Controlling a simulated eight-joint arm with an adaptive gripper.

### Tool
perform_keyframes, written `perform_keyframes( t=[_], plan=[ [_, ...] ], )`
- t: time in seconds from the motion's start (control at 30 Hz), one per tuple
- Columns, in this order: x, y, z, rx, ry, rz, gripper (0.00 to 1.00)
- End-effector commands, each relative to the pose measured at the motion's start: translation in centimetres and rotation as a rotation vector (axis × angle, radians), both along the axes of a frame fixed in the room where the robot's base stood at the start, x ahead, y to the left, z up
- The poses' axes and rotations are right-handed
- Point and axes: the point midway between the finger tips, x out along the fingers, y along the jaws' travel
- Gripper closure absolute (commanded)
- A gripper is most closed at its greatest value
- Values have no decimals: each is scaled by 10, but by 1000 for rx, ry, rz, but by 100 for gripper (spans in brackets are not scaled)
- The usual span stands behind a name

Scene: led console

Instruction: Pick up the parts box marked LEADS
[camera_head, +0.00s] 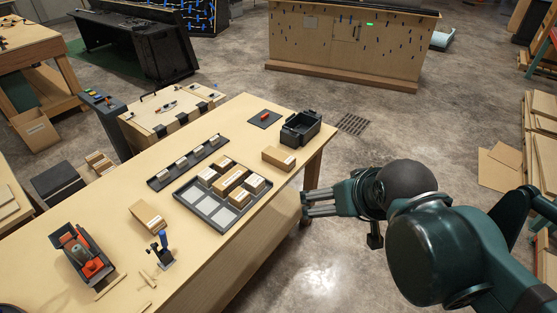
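Several cardboard parts boxes with white labels are on the wooden workbench (110,240); the lettering is too small to read, so I cannot tell which is marked LEADS. One box (278,158) lies near the bench's right end, beside a black bin. Another box (147,217) stands at the front left. Several small boxes, one of them here (231,180), sit in the far part of a grey compartment tray (184,202). My gripper (304,203) is empty, off the bench's right edge, with its fingers pointing left and apart. It touches no box.
A black open bin (301,127) and a dark mat with a red item (264,119) are at the bench's far end. A black rail (187,162) lies behind the tray. A small blue-handled tool (163,252) and an orange-and-black device (82,257) are at left.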

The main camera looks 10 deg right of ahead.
Motion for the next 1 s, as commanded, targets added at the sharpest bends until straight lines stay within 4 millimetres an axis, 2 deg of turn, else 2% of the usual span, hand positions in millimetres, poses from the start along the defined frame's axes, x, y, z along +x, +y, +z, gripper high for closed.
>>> perform_keyframes(
  t=[0.27,0.47,0.67,1.0],
  plan=[
    [2,0,1,1,2,-2,0],
    [12,1,8,10,14,-15,0],
    [34,3,18,31,40,-45,0],
    [82,7,33,69,95,-112,0]
  ],
)
